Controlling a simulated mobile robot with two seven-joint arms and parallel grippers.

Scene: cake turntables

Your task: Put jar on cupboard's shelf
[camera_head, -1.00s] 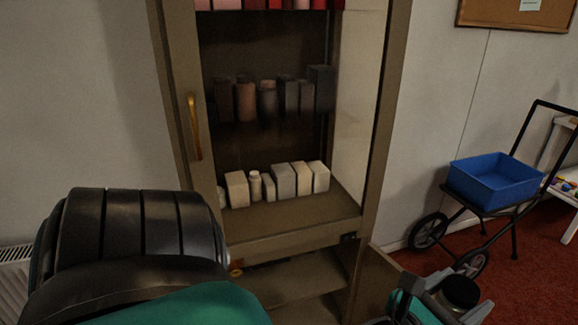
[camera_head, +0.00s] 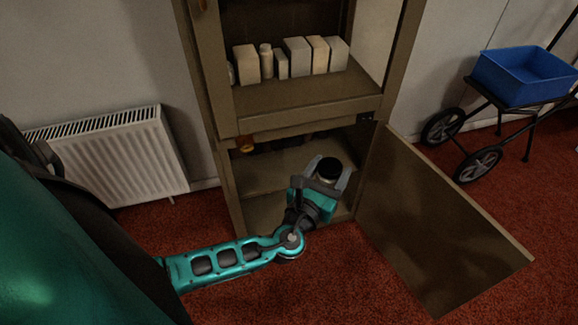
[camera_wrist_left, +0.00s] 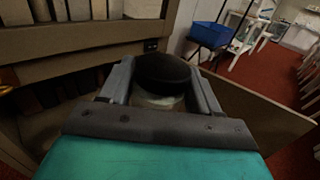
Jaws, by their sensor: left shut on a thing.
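The jar (camera_head: 328,168) has a black lid and a paler body. My left gripper (camera_head: 326,178) is shut on it, in front of the lower opening of the cupboard (camera_head: 228,100). In the left wrist view the jar (camera_wrist_left: 160,76) sits between the two grey fingers of my left gripper (camera_wrist_left: 162,88). The lower shelf (camera_head: 275,172) shows behind and left of the jar. I cannot tell whether the jar touches any shelf. A higher shelf (camera_head: 300,92) holds pale boxes. My right gripper is not in view.
The open lower cupboard door (camera_head: 440,225) stands out to the right of the gripper. Pale boxes (camera_head: 297,56) line the higher shelf. A radiator (camera_head: 110,155) is at left. A cart with a blue bin (camera_head: 525,75) is at right. Red carpet (camera_head: 330,290) lies in front.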

